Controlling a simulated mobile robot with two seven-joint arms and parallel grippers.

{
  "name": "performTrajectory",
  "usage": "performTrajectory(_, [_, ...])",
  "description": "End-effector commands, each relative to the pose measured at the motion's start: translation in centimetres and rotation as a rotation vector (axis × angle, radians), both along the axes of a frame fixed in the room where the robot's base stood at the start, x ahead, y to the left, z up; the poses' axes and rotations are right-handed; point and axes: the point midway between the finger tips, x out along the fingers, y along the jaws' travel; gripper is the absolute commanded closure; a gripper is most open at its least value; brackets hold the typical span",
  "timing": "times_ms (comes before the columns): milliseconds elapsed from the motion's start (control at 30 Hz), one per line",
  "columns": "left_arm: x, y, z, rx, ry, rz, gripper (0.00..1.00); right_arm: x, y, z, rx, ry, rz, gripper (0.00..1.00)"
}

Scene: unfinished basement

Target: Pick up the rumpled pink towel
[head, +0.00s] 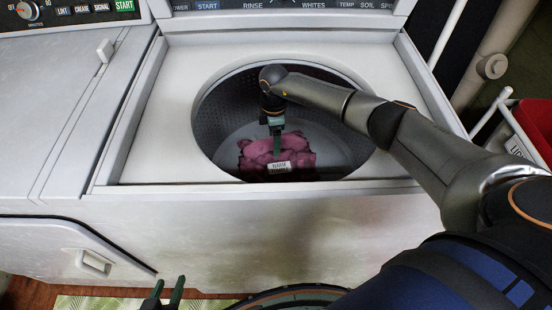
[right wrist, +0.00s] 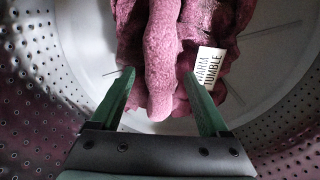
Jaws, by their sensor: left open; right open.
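The rumpled pink towel (head: 270,153) lies at the bottom of the washer drum (head: 222,115) in the head view. It has a white label on it. My right gripper (head: 277,150) reaches down into the drum over the towel. In the right wrist view, the right gripper (right wrist: 160,88) is open, with a fold of the towel (right wrist: 163,50) between its two green fingers. I cannot tell whether the fingers touch the cloth. My left gripper (head: 168,290) is open and empty at the bottom of the head view, in front of the washer.
The open top-loading washer (head: 270,228) has a raised rim around the drum opening. A dryer (head: 60,110) stands at the left with its door (head: 60,250) low in front. A red bin (head: 538,125) in a white rack is at the right. A patterned mat (head: 110,302) lies on the floor.

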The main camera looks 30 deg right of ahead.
Motion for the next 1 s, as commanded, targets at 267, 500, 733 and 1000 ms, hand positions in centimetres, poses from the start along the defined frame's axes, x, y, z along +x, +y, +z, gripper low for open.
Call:
performTrajectory(267, [-0.38,0.03,-0.25,0.001,0.009,-0.001,0.50,-0.02,0.01,-0.01,0.000,0.001,0.000,0.45])
performTrajectory(500, [-0.59,0.07,-0.40,0.002,0.014,-0.001,0.50,-0.01,0.00,0.00,0.000,0.000,0.000,0.72])
performTrajectory(733, [-0.59,0.09,-0.42,0.002,0.014,0.000,0.50,-0.01,-0.01,0.00,0.000,0.001,0.000,0.98])
performTrajectory(1000, [-0.57,0.12,-0.42,0.003,0.015,0.000,0.50,-0.01,-0.01,0.01,0.000,0.001,0.000,1.00])
